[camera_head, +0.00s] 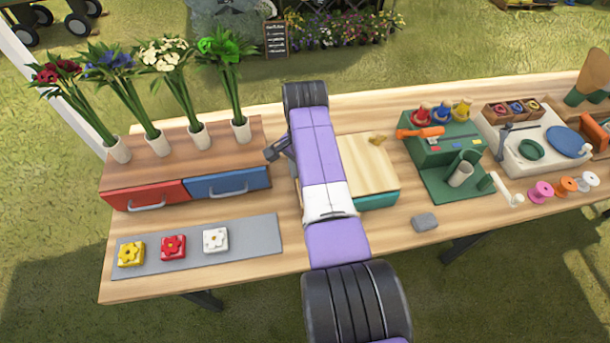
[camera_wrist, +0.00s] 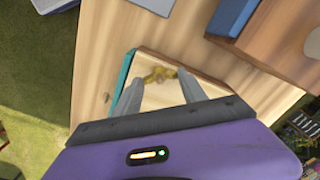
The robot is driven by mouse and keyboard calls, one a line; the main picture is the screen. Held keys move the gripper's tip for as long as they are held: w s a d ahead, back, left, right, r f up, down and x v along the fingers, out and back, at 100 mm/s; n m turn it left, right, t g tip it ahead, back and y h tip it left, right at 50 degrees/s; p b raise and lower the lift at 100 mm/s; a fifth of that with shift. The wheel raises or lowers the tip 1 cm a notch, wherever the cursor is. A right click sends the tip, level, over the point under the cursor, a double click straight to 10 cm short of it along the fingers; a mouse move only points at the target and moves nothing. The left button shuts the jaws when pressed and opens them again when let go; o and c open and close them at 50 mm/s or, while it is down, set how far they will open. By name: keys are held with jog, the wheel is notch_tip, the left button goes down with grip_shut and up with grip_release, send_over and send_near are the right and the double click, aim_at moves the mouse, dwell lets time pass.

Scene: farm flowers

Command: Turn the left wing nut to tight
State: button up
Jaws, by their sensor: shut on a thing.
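The flower press has a pale wooden top plate (camera_head: 365,165) over a teal base (camera_head: 378,201), and stands in the middle of the table. Its right wing nut (camera_head: 377,139), brass coloured, shows on the plate in the head view. The left wing nut is hidden there behind my arm. In the wrist view the left wing nut (camera_wrist: 160,74) sits near the plate's upper edge, between my gripper's (camera_wrist: 157,80) two grey fingers. The fingers are shut on it, one at each side. In the head view my fingertips are hidden.
A cabinet with a red drawer (camera_head: 146,195) and a blue drawer (camera_head: 228,182) stands left of the press, with flower vases on top. A grey mat (camera_head: 197,247) holds three flower blocks.

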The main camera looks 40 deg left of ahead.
jog(key=m, duration=0.3)
jog(key=shift+w+a+r+m, duration=0.15)
jog(key=shift+a+r+m, duration=0.05)
jog(key=shift+r+m, duration=0.15)
jog(key=shift+m, duration=1.75)
jog(key=o, duration=1.4)
jog(key=shift+c, duration=0.2)
jog(key=shift+d+f, duration=0.1)
jog(key=shift+f, duration=0.1)
notch_tip(320, 180, up, 8)
jog(key=shift+b, duration=0.4)
jog(key=shift+f, duration=0.1)
